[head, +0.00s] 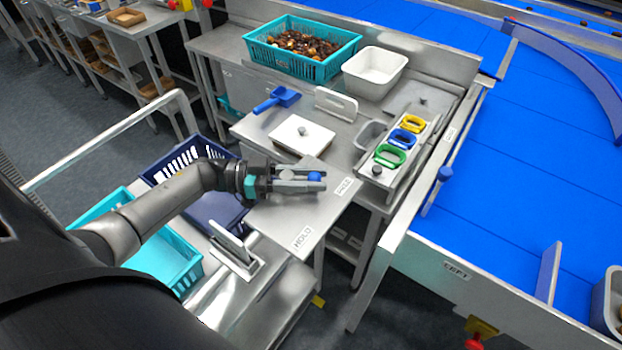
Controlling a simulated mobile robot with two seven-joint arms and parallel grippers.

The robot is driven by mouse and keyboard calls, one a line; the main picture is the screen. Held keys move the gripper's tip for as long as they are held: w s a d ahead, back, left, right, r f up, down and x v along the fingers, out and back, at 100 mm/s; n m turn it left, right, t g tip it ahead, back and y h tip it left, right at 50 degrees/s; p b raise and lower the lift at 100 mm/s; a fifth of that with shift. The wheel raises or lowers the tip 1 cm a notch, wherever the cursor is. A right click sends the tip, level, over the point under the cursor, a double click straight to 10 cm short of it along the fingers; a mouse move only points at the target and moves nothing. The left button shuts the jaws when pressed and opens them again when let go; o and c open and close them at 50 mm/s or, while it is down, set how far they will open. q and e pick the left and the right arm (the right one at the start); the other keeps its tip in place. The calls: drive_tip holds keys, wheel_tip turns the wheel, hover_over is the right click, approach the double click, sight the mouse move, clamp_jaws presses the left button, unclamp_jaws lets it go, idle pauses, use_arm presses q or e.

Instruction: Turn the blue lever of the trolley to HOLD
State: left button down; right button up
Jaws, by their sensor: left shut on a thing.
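The trolley's steel top plate (280,222) carries a FREE label (344,187) at its right corner and a HOLD label (302,238) at its near corner. My left gripper (314,178) reaches over this plate from the left. It is shut on the blue lever (316,176), of which only a little blue shows between the fingers. The held blue part is closer to FREE than to HOLD. The rest of the lever is hidden by the gripper. My right gripper is not in view.
Turquoise (172,262) and navy (185,155) crates stand below my left arm. Behind is a bench with a turquoise crate of dates (335,68), a white tub (374,74) and coloured handles (390,155). A blue conveyor (530,150), with another blue-knobbed lever (445,173), lies right.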

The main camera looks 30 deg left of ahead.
sight(303, 203)
use_arm(q)
drive_tip(key=m+g+b, duration=0.2)
drive_tip(key=g+b, duration=0.1)
drive_tip(key=s+m+g+h+b, duration=0.1)
drive_tip(key=m+g+b, duration=0.1)
drive_tip(key=g+b, duration=0.1)
drive_tip(key=s+m+g+h+b, duration=0.1)
drive_tip(key=m+g+b, duration=0.2)
drive_tip(key=g, duration=0.1)
drive_tip(key=shift+s+d+f, duration=0.25)
drive_tip(key=shift+s+a+r+m+g+b, duration=0.1)
drive_tip(key=shift+s+m+g+b, duration=0.15)
drive_tip(key=shift+m+g+b, duration=0.35)
drive_tip(key=shift+s+r+m+g+b, duration=0.1)
drive_tip(key=shift+s+m+g+b, duration=0.15)
drive_tip(key=shift+g+b, duration=0.65)
drive_tip(key=shift+g+y, duration=0.3)
drive_tip(key=c, duration=0.6)
unclamp_jaws()
